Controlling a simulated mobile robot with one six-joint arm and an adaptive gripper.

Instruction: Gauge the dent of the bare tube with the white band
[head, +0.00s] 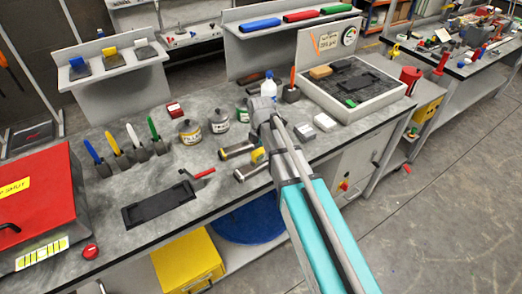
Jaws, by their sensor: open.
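Two short grey tubes lie on the grey bench near its middle, a far one (236,150) and a near one (250,171). A small yellow piece (258,155) is between them at their right ends. I cannot make out which tube carries a white band, and no dent shows at this size. My arm reaches over the bench just right of the tubes and partly covers that area. It appears folded back toward me, and my gripper is not in the picture.
Tins (189,132) and upright coloured handles (153,128) stand behind. A red box (35,205) is at left. White blocks (302,134) and a grey tray (374,107) are at right.

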